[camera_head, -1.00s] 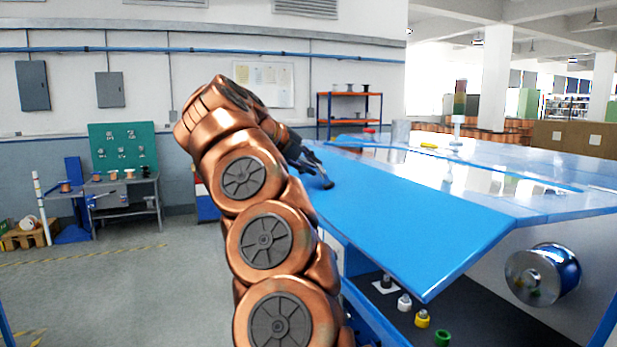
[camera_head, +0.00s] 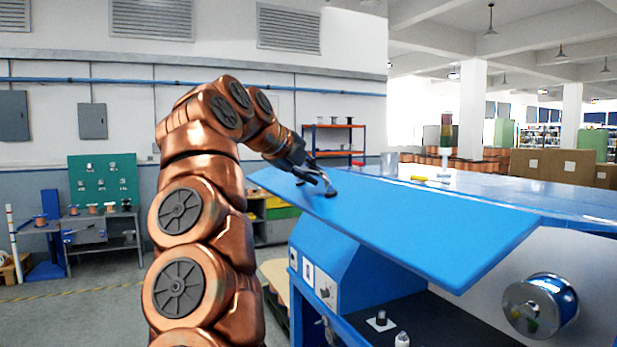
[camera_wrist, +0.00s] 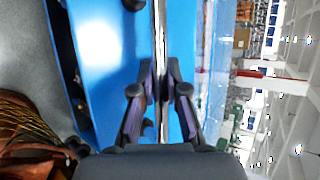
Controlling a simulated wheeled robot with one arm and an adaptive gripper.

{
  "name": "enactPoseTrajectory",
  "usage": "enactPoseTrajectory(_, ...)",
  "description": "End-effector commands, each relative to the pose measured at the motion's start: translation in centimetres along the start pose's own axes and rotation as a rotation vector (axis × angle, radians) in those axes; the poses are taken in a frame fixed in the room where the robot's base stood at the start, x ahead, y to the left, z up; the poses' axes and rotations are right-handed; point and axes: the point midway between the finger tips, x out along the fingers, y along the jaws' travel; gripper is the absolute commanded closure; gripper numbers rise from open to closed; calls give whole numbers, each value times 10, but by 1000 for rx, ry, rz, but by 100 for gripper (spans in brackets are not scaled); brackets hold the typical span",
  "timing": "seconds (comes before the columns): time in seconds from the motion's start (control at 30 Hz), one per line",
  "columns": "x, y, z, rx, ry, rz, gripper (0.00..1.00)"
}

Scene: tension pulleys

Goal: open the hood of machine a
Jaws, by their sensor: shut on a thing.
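The blue hood (camera_head: 400,222) of the machine is a long flat panel, raised and tilted, with a dark gap between its near edge and the machine body (camera_head: 345,275). My gripper (camera_head: 325,184) is at the hood's far left part, shut on a dark handle (camera_head: 331,193) there. In the wrist view my gripper (camera_wrist: 161,88) has its two fingers close together on either side of a thin edge, with the blue hood (camera_wrist: 105,50) to the left. The fingers partly hide what they grip.
Under the hood the dark interior holds a black peg (camera_head: 381,318) and a white one (camera_head: 402,339). A metal spool (camera_head: 540,304) sticks out at the right. A signal tower (camera_head: 446,140) stands on the machine. Open floor (camera_head: 90,310) lies at the left.

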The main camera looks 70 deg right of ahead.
Motion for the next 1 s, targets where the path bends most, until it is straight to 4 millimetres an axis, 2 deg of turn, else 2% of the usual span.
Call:
enactPoseTrajectory(0.43,-4,1,2,-4,-6,0,100)
enactPoseTrajectory(0.47,-4,1,2,-4,-6,0,84)
enactPoseTrajectory(0.7,-2,-1,0,0,-2,-1,61)
enactPoseTrajectory(1.0,-1,-1,-1,1,1,0,61)
